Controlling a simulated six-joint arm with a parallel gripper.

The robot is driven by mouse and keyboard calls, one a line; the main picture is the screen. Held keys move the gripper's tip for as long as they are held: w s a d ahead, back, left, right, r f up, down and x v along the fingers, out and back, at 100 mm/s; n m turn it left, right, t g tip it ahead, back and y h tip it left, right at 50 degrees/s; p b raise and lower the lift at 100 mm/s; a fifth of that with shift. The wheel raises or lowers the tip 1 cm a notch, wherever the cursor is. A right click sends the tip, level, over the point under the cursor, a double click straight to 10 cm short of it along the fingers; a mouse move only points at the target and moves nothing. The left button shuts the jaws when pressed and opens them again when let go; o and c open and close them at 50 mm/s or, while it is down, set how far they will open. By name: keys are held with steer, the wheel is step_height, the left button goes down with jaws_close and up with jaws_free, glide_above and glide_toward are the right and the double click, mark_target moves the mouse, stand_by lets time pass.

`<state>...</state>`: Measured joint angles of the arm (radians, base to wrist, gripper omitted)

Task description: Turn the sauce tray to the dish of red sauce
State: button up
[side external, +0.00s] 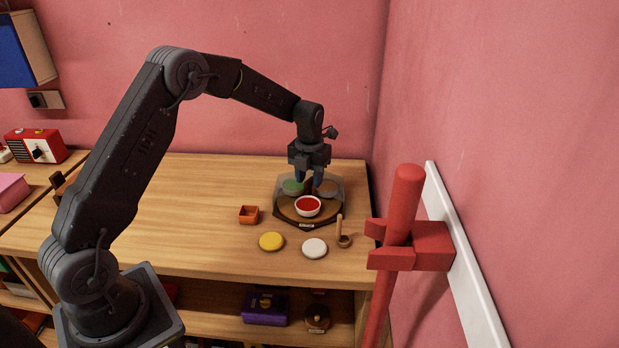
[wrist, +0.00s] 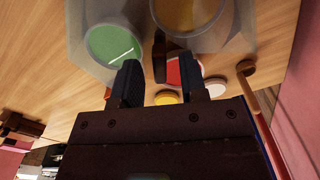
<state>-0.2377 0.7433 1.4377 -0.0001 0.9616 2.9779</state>
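The sauce tray (side external: 290,212) is a round brown turntable on a dark angular base, with a grey see-through cover around its back. The white dish of red sauce (side external: 307,206) is at its front, above a small pale label; the red sauce also shows in the wrist view (wrist: 173,73). A green dish (wrist: 115,46) and an amber dish (wrist: 186,12) lie under the cover. A dark upright handle (wrist: 159,57) stands at the tray's middle. My gripper (wrist: 160,82) is open over the tray, its fingers apart on either side of the handle; I see no contact.
An orange square box (side external: 249,214) stands left of the tray. A yellow disc (side external: 271,241), a white disc (side external: 314,248) and a small wooden utensil (side external: 342,234) lie in front. A red post with a bracket (side external: 403,230) rises at right.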

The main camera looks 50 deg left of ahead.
mark_target(309, 180)
step_height(309, 180, up, 14)
steer(key=shift+f, duration=0.2)
stand_by(0.4)
steer(key=s+d+r+n+t, duration=0.1)
steer(key=s+d+r+n, duration=0.35)
steer(key=s+n, duration=0.25)
steer(key=s+d+r+n+t, duration=0.25)
steer(key=s+r+n, duration=0.25)
steer(key=s+n, duration=0.25)
steer(key=s+d+f+n+t, duration=0.1)
steer(key=s+d+f+n, duration=0.1)
steer(key=s+n, duration=0.6)
steer(key=s+d+f+n+t, duration=0.1)
steer(key=s+d+f+n, duration=0.1)
steer(key=s+n, duration=0.6)
steer(key=shift+s+d+f+n, duration=0.15)
steer(key=shift+s+d+n, duration=0.1)
steer(key=shift+d+n, duration=0.3)
